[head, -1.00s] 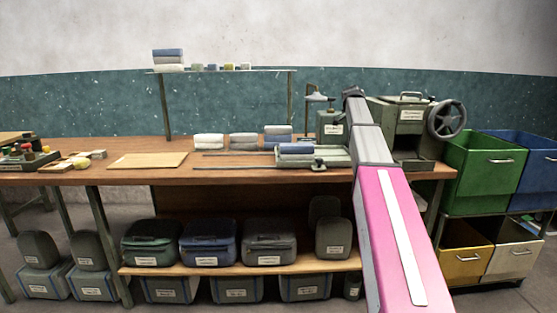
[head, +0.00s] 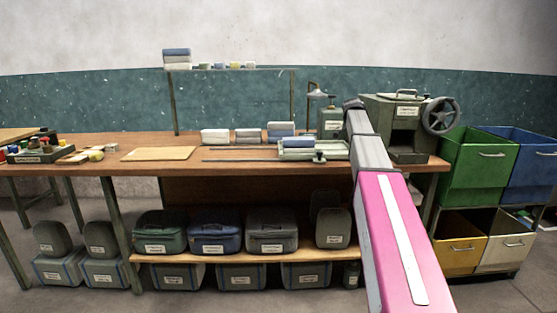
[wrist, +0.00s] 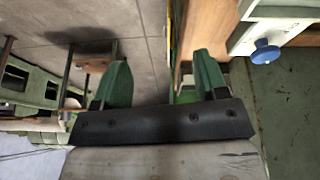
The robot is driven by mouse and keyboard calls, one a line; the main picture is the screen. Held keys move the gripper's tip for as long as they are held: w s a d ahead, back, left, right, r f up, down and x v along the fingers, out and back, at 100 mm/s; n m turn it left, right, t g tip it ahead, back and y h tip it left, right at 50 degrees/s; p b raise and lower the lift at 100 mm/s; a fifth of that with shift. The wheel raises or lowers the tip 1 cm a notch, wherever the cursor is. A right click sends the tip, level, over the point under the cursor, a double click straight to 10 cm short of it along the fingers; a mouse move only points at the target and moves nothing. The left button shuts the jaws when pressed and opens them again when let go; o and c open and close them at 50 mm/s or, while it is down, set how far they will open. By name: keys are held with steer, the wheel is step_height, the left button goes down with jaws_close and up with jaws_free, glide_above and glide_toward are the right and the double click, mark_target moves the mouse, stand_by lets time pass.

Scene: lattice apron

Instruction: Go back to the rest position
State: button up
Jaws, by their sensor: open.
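My gripper (wrist: 162,80) shows in the wrist view as two green fingers standing wide apart. It is open, with nothing between the fingers. Beyond the gap I see grey tiled floor and a wooden edge. In the head view my pink and grey arm reaches from the bottom right up toward the bench's right end. The gripper itself cannot be made out there. The wooden workbench (head: 190,170) stands in front of me.
A green press with a handwheel (head: 440,116) stands at the bench's right end, close to my arm. Green (head: 470,180) and blue (head: 525,180) bins stand to the right. Folded cloths (head: 281,128) and a board (head: 158,153) lie on the bench. Floor is clear in front.

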steer(key=s+a+f+n+y, duration=0.1)
steer(key=s+a+f+n, duration=0.3)
steer(key=s+f, duration=0.45)
steer(key=s+a+f+n+y, duration=0.1)
steer(key=s+a+f+n, duration=0.35)
steer(key=f, duration=0.75)
steer(key=s+a+f+n+y, duration=0.1)
steer(key=s+a+f+n, duration=0.25)
steer(key=s+f, duration=0.6)
steer(key=s+a+f+n+y, duration=0.1)
steer(key=s+a+f+n, duration=0.3)
steer(key=s+f, duration=0.5)
steer(key=shift+s+a+f, duration=0.25)
steer(key=shift+s+a, duration=0.4)
